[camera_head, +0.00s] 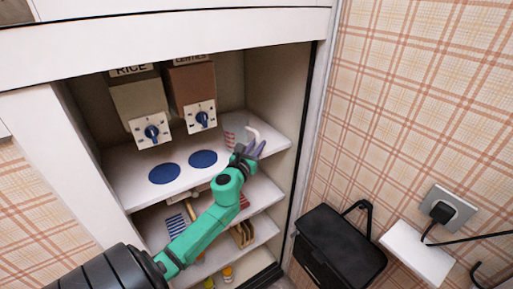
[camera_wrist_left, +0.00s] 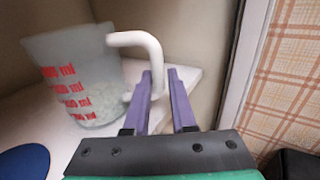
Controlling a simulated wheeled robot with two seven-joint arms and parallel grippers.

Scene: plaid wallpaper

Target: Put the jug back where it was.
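The jug (camera_head: 231,133) is a clear measuring jug with red markings and a white handle. It stands upright on the upper shelf (camera_head: 135,186), at the right end near the back. In the left wrist view the jug (camera_wrist_left: 85,85) holds some pale grains, and its handle points right. My left gripper (camera_head: 250,151) has purple fingers and is just in front of the handle. In the left wrist view the gripper (camera_wrist_left: 160,78) is open, with a gap between its fingers.
A RICE dispenser (camera_head: 137,98) and a brown dispenser (camera_head: 190,88) hang above two blue discs (camera_head: 164,173) (camera_head: 203,159) on the shelf. The cabinet's right side wall (camera_head: 284,85) is close to the gripper. A black bin (camera_head: 340,245) stands outside at right. Lower shelves hold small items.

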